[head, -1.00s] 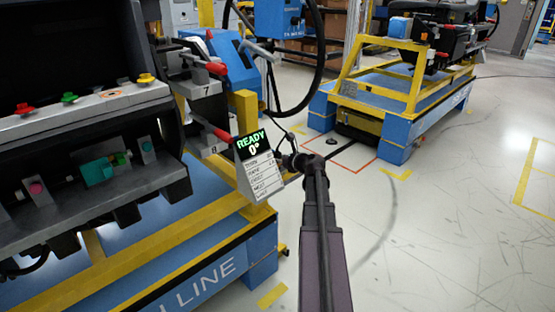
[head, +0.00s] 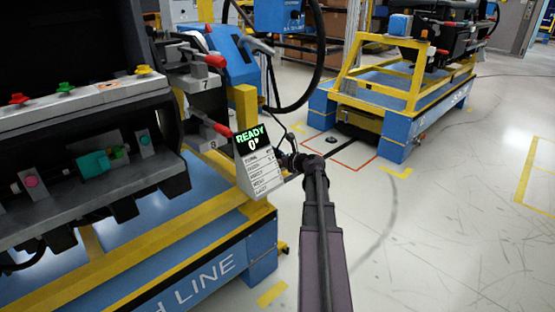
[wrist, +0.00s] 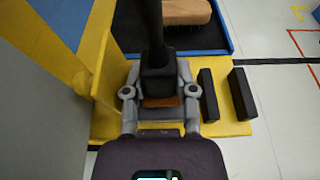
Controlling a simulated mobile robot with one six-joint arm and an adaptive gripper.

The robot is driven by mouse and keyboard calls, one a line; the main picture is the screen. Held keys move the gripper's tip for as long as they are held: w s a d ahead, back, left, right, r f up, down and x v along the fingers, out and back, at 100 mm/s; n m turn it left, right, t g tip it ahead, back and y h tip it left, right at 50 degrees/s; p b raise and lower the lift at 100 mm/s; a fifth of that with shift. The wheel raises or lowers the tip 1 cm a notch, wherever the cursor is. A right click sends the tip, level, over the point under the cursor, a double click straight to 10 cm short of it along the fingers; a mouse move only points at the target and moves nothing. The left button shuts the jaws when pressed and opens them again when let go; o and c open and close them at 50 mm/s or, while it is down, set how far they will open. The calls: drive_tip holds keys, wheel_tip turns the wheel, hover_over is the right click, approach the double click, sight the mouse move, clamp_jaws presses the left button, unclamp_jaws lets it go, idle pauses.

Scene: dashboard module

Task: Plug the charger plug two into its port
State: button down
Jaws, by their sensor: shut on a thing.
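In the wrist view, my gripper (wrist: 159,92) is shut on a black plug-like block (wrist: 158,80) with a brown-orange lower edge. A thick black stem or cable runs up from it. I take this to be charger plug two; no label shows. It is above a yellow ledge (wrist: 235,128), and I cannot tell whether it touches anything. I cannot pick out the matching port in either view.
Two black blocks (wrist: 208,95) stand on the ledge, right of the gripper. A yellow post (wrist: 98,50) rises at its left. The dashboard module (head: 60,180) with coloured buttons fills the left. A yellow and blue cart (head: 390,100) stands behind. Floor at right is clear.

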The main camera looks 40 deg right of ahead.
sight(277, 152)
drive_tip(key=shift+f+b, duration=0.3)
drive_tip(key=shift+f, duration=0.05)
drive_tip(key=shift+c, duration=1.7)
unclamp_jaws()
drive_tip(key=shift+a, duration=0.1)
wheel_tip(277, 152, up, 5)
drive_tip(key=p, duration=0.4)
drive_tip(key=shift+f+p, duration=0.1)
drive_tip(key=shift+p, duration=0.3)
drive_tip(key=shift+r+p, duration=2.05)
